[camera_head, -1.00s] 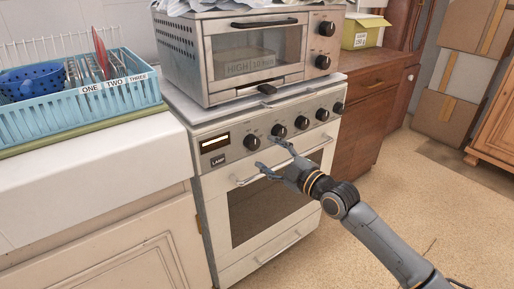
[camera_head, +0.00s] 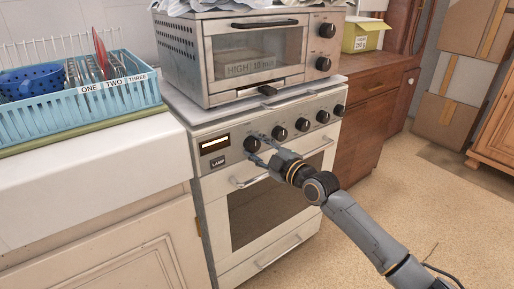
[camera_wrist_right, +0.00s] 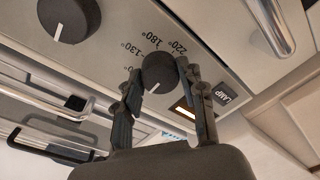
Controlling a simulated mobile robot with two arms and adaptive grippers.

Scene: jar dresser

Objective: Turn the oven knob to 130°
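The oven knob (camera_head: 252,144) is the leftmost round black knob on the oven's front panel, beside the small display. In the right wrist view the knob (camera_wrist_right: 158,70) has 130°, 180° and 220° printed around its upper side. Its white pointer line is at the lower side, away from these numbers. My right gripper (camera_head: 257,147) is at this knob. In the wrist view the right gripper (camera_wrist_right: 157,74) is open, with one finger on each side of the knob. I cannot tell whether the fingers touch it. My left gripper is not in view.
More black knobs (camera_head: 280,132) sit to the right on the same panel. The oven door handle (camera_head: 250,181) runs below. A toaster oven (camera_head: 255,60) stands on top. A blue dish rack (camera_head: 80,105) is on the left counter. The floor at right is clear.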

